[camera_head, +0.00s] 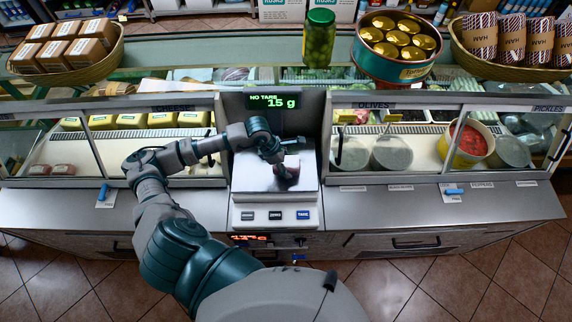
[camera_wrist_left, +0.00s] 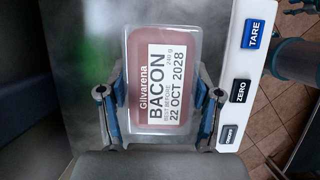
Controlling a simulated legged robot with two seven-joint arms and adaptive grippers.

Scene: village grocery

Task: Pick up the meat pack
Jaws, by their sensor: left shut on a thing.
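The meat pack is a clear-wrapped bacon pack (camera_wrist_left: 162,75) with a white label reading "BACON" and "22 OCT 2028" over reddish meat. In the wrist view it lies between the two blue-padded fingers of my left gripper (camera_wrist_left: 162,100), one on each long side, and the gripper is shut on it. In the head view my left gripper (camera_head: 286,172) is at the weighing plate of the scale (camera_head: 250,180) and mostly hides the pack. Whether the pack touches the plate is hard to tell. My right gripper is not in view.
The scale display (camera_head: 274,101) reads 15 g. Glass-fronted counters flank the scale, cheese on the left and olives on the right. A pickle jar (camera_head: 319,38), a tin drum (camera_head: 394,50) and baskets stand on the top shelf. The steel ledge (camera_head: 420,206) is mostly clear.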

